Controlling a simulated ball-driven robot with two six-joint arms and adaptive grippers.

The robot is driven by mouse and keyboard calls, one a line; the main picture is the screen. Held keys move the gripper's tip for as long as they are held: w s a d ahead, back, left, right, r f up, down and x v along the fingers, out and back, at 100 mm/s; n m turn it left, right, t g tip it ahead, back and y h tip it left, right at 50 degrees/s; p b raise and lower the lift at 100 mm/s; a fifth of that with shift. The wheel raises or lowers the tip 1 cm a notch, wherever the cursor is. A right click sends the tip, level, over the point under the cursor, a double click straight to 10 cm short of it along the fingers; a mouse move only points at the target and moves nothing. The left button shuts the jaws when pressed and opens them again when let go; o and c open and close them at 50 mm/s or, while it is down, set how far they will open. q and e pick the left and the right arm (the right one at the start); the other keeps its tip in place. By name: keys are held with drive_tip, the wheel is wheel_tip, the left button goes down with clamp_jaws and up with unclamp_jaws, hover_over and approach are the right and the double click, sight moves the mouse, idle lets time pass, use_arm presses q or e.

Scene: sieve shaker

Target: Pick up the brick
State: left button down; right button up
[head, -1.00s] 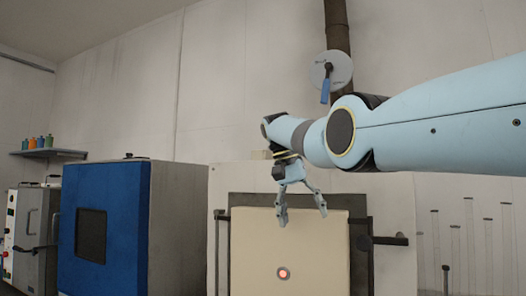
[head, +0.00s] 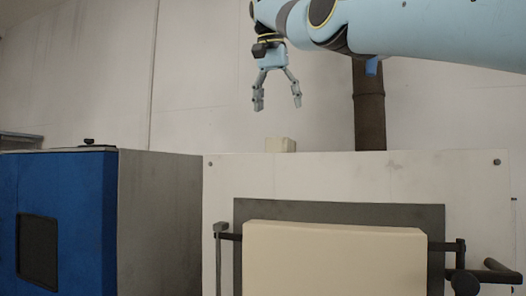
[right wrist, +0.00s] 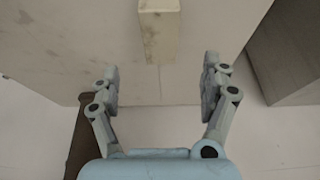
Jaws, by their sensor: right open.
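The brick (head: 280,145) is a small pale cream block on top of the white furnace-like cabinet (head: 330,180), near its back in the head view. In the right wrist view the brick (right wrist: 160,28) shows at the top middle, pale with brownish stains, ahead of the fingertips and centred between them. My right gripper (head: 277,103) is open and empty, pointing down above the brick with a clear gap in the head view. Its two spread fingers also show in the right wrist view (right wrist: 160,82). My left gripper is not in view.
A blue cabinet with grey sides (head: 65,215) stands to the left. A brown vertical pipe (head: 368,105) rises behind the white cabinet. A cream door block (head: 335,260) and dark handle bars (head: 490,275) are on its front. The cabinet top around the brick looks clear.

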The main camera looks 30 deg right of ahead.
sight(282, 142)
drive_tip(key=shift+w+d+f, duration=0.25)
drive_tip(key=shift+w+f, duration=0.25)
drive_tip(key=shift+f, duration=0.1)
drive_tip(key=f, duration=0.1)
drive_tip(key=d+f+b, duration=0.1)
drive_tip(key=f, duration=0.1)
drive_tip(key=shift+d+f, duration=0.15)
drive_tip(key=shift+f, duration=0.1)
drive_tip(key=p+x, duration=0.1)
drive_tip(key=x, duration=0.3)
drive_tip(key=shift+w+f, duration=0.3)
drive_tip(key=shift+f, duration=0.1)
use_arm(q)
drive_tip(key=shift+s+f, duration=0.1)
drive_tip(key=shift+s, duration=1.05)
use_arm(e)
drive_tip(key=shift+f, duration=0.15)
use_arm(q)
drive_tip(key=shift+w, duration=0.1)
use_arm(e)
drive_tip(key=shift+f, duration=0.15)
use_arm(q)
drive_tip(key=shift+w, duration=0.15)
use_arm(e)
drive_tip(key=shift+c, duration=0.3)
